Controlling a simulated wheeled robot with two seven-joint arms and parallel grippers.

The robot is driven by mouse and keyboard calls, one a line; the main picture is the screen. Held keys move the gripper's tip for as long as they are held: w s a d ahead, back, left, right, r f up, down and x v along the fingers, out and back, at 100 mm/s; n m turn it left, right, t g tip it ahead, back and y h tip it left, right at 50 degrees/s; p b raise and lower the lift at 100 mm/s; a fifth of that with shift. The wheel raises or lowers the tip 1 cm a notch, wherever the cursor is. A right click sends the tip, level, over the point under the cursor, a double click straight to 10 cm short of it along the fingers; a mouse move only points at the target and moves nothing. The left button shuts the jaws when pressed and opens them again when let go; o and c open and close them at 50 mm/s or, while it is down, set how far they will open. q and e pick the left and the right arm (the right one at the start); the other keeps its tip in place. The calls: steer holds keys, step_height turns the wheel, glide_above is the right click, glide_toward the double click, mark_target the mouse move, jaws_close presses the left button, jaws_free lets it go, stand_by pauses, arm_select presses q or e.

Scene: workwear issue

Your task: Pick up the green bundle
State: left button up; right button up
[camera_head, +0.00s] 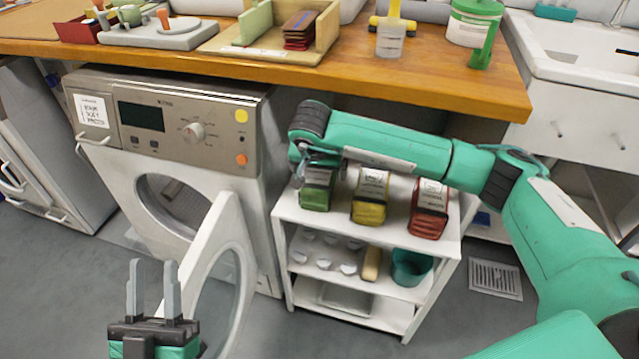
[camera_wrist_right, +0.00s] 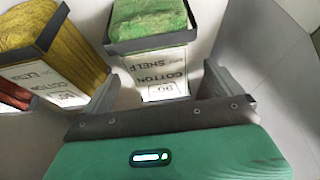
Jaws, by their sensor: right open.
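The green bundle (camera_head: 315,196) stands at the left end of the white shelf unit's top, with a dark band and a white label. The right wrist view shows its green top (camera_wrist_right: 148,20) and its label reading "COTTON SHELF". My right gripper (camera_wrist_right: 160,85) is open, its fingers spread to either side of the bundle's label in that view; I cannot tell whether they touch it. In the head view my right gripper (camera_head: 318,160) is over the bundle and hides its upper part. My left gripper (camera_head: 153,290) is open and empty at the lower left, fingers up.
A yellow bundle (camera_head: 369,195) and a red bundle (camera_head: 429,209) stand to the right on the same shelf unit (camera_head: 335,218). The washing machine (camera_head: 180,125) is at the left, its door (camera_head: 222,262) open. A wooden counter (camera_head: 440,75) runs behind.

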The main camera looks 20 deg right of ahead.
mark_target(321, 171)
steer(key=shift+x, duration=1)
arm_select(q)
steer(key=shift+s+a+r+t, duration=0.2)
steer(key=shift+s+r+t, duration=0.05)
steer(key=shift+r+t, duration=0.2)
steer(key=shift+s+a+r+t, duration=0.15)
steer(key=shift+s+r+t, duration=0.05)
steer(key=shift+r+t, duration=0.2)
arm_select(e)
steer(key=c, duration=1.2)
arm_select(q)
steer(key=shift+r, duration=0.1)
arm_select(e)
steer(key=shift+r, duration=0.1)
steer(key=shift+c, duration=0.2)
